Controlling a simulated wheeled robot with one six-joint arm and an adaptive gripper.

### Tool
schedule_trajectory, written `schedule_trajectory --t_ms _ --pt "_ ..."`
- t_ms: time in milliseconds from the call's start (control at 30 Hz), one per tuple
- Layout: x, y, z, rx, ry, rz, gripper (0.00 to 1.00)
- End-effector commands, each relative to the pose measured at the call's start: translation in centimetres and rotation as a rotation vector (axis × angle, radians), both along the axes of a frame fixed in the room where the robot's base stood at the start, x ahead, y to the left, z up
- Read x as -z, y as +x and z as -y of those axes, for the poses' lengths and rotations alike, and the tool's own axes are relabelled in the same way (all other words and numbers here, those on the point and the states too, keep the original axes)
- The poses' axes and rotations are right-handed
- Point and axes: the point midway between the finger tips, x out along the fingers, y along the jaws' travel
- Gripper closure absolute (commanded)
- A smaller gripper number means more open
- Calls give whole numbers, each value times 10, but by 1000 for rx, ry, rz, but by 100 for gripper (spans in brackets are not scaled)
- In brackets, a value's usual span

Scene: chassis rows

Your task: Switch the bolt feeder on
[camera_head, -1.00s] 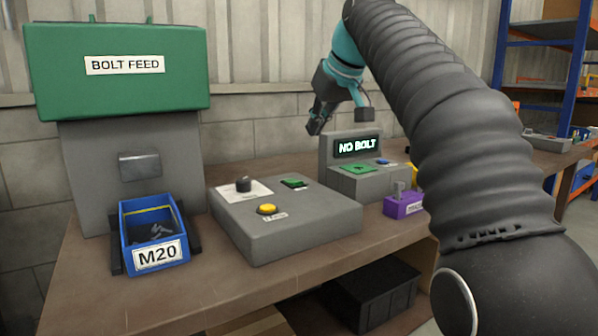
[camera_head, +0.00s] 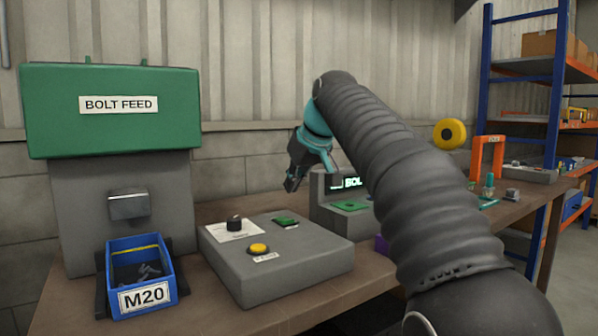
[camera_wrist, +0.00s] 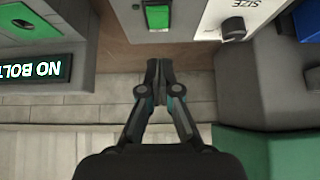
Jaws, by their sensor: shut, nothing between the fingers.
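The bolt feeder is a grey cabinet with a green hopper (camera_head: 110,128) labelled BOLT FEED, at the left in the head view. A grey control box (camera_head: 280,268) stands right of it, with a black knob (camera_head: 234,223), a green rocker switch (camera_head: 285,221) and a yellow button (camera_head: 258,248). The green switch (camera_wrist: 157,16) and the knob (camera_wrist: 233,28) also show in the wrist view. My gripper (camera_head: 290,185) is shut and empty, above and behind the control box. In the wrist view its fingertips (camera_wrist: 160,68) are apart from the switch.
A blue bin (camera_head: 140,272) marked M20 holds bolts below the feeder. A grey display unit (camera_head: 325,205) stands right of the control box, partly behind my arm. A yellow round object (camera_head: 449,133), an orange frame (camera_head: 488,158) and shelving (camera_head: 557,95) are farther right.

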Motion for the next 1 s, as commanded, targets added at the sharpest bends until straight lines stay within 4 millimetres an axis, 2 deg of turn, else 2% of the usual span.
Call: schedule_trajectory --t_ms 33,167,400,600,1000 --pt "10 5 -4 -1 -1 -3 100" --pt "29 17 -12 -1 -1 -3 100" --pt "58 13 -9 1 -1 -2 100" --pt "66 13 -8 0 -1 -1 100" --pt "69 12 -8 1 3 6 100"
